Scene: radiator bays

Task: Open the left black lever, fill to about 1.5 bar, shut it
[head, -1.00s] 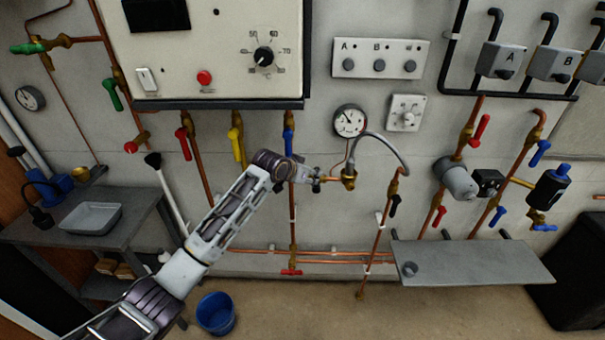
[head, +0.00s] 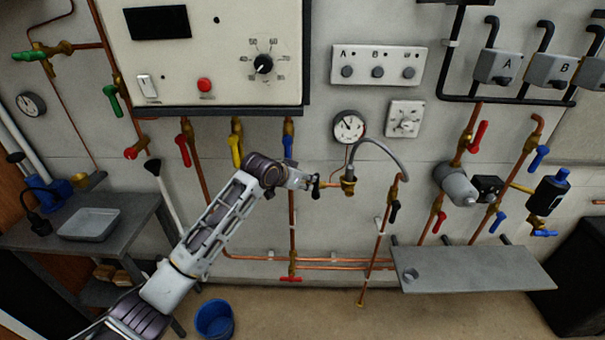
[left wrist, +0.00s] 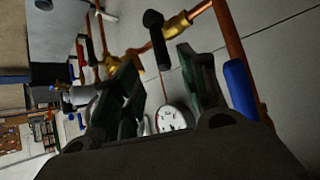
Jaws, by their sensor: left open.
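The left black lever (left wrist: 155,38) is on the brass valve left of the grey hose; it also shows in the head view (head: 316,187), small and partly covered by my gripper. My left gripper (head: 309,184) is open at this lever. In the left wrist view its dark fingers (left wrist: 158,60) stand either side of the lever's near end, with no clear contact. The round white pressure gauge (head: 349,127) is just above the hose; it also shows between the fingers in the left wrist view (left wrist: 170,118). Its needle is too small to read. My right gripper is out of view.
The grey hose (head: 384,148) arches to a second valve with a black lever (head: 394,211). A blue lever (head: 287,147) hangs close above my left wrist, and a red one (head: 291,279) is below. A grey shelf (head: 480,272) juts out at lower right.

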